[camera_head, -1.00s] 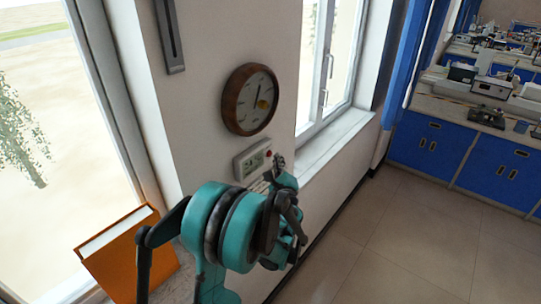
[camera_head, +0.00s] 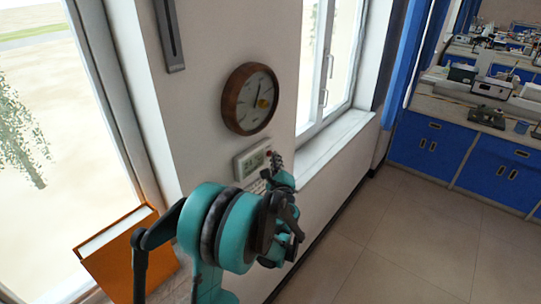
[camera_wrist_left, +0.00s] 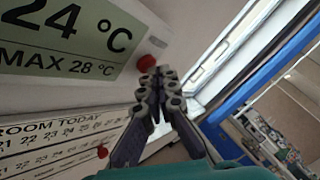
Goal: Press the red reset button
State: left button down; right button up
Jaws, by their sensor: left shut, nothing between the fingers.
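A white wall panel (camera_head: 240,169) with a greenish display hangs below the clock. In the left wrist view the display (camera_wrist_left: 62,38) reads 24 °C, MAX 28 °C. A round red button (camera_wrist_left: 147,63) sits at its right edge; it shows small in the head view (camera_head: 269,153). My left gripper (camera_wrist_left: 161,78) is shut and empty, its fingertips right by the red button and overlapping its lower edge in the wrist view. I cannot tell whether they touch it. It also shows in the head view (camera_head: 274,161), at the panel's right side. My right gripper is not seen.
A calendar panel (camera_wrist_left: 60,135) with a smaller red spot (camera_wrist_left: 102,151) lies below the display. A wooden clock (camera_head: 250,98) hangs above. An orange book (camera_head: 125,250) stands at lower left, by the window. Open floor (camera_head: 400,240) lies to the right.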

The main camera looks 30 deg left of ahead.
pick_arm(q)
jog(key=shift+a, duration=0.25)
jog(key=shift+d, duration=0.1)
dwell(0.4)
jog(key=shift+d, duration=0.7)
jog(key=shift+s+d+b, duration=0.15)
jog(key=shift+d+b, duration=0.15)
jog(key=shift+d, duration=0.95)
jog(key=shift+s+d+b, duration=0.1)
jog(key=shift+d+b, duration=0.2)
jog(key=shift+d, duration=0.95)
